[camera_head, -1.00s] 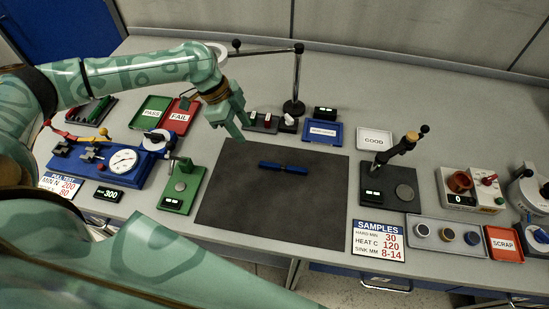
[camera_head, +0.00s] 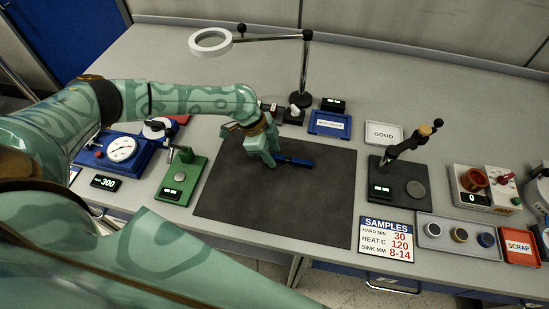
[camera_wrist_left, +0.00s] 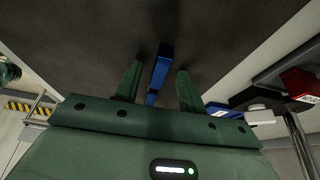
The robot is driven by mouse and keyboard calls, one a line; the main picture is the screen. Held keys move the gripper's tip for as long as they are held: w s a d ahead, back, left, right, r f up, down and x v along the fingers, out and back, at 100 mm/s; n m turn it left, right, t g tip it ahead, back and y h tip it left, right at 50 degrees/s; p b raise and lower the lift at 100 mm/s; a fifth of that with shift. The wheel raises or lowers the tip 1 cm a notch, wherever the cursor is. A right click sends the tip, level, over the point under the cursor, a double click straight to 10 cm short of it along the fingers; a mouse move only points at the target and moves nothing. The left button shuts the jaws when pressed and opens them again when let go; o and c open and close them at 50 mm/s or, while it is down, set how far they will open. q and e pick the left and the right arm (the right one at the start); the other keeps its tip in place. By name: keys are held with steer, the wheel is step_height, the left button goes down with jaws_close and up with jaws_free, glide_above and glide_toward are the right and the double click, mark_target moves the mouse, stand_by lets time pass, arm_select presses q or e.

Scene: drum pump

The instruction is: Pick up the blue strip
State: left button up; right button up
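The blue strip (camera_head: 294,161) lies on the dark mat (camera_head: 290,213), near its far edge. My left gripper (camera_head: 270,161) is over the strip's left end and hides that part in the head view. In the left wrist view the strip (camera_wrist_left: 161,66) runs between the two fingers of the left gripper (camera_wrist_left: 159,69). The fingers are apart, with a gap on each side of the strip, so the gripper is open. I cannot tell the exact height of the fingertips over the mat. My right gripper is not in view.
A green stand (camera_head: 183,177) is left of the mat, and a black tester (camera_head: 397,184) is to its right. A magnifier lamp (camera_head: 305,75) and a blue tray (camera_head: 329,124) stand behind it. The mat's front and right parts are clear.

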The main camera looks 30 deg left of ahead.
arm_select(q)
jaws_close()
